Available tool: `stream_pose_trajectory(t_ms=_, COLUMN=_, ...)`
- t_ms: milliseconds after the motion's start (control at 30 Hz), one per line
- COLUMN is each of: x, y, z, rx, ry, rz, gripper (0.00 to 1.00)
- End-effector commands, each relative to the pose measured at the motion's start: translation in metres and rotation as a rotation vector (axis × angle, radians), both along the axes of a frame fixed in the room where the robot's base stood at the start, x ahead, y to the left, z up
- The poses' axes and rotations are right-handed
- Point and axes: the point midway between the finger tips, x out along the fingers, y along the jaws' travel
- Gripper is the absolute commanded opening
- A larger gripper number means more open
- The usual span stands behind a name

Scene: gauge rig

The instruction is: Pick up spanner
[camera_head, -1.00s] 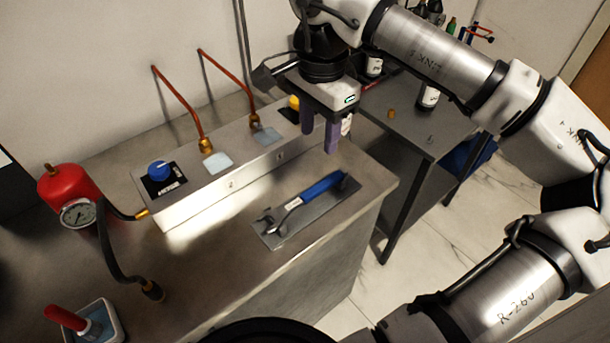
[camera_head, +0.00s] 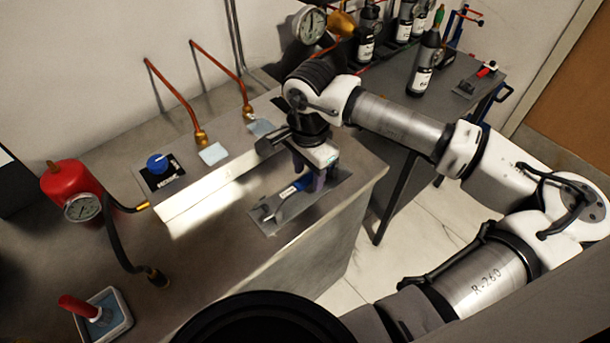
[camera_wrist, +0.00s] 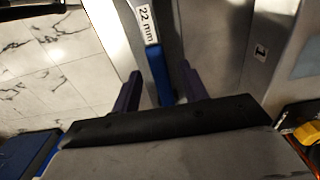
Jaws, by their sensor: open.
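The spanner (camera_head: 290,191) lies on a grey plate (camera_head: 272,229) on the bench. Its open-jaw end points to the lower left, and the far end of its blue handle is hidden by my gripper. My gripper (camera_head: 309,184) is low over the handle, pointing down. In the wrist view the blue handle (camera_wrist: 155,70), with a "22 mm" label, runs between the two open purple fingers of my gripper (camera_wrist: 160,72). A gap shows on each side of the handle.
A metal box with a blue knob (camera_head: 158,162) and copper pipes runs along the bench behind the spanner. A red cylinder with a gauge (camera_head: 78,207) and hose stands left. A tray with a red-handled tool (camera_head: 121,322) is front left. A side table holds bottles (camera_head: 424,68).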

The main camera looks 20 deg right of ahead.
Motion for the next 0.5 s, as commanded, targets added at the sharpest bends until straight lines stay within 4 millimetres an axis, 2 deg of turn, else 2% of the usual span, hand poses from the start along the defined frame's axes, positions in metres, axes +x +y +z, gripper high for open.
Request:
stream_pose_trajectory(t_ms=233, x=0.0000, y=-0.0001, z=-0.0034, rx=-0.001, ry=-0.001, rz=0.000, gripper=0.44)
stream_pose_trajectory(t_ms=500, x=0.0002, y=-0.0002, z=-0.0030, rx=0.000, ry=-0.001, rz=0.000, gripper=0.10)
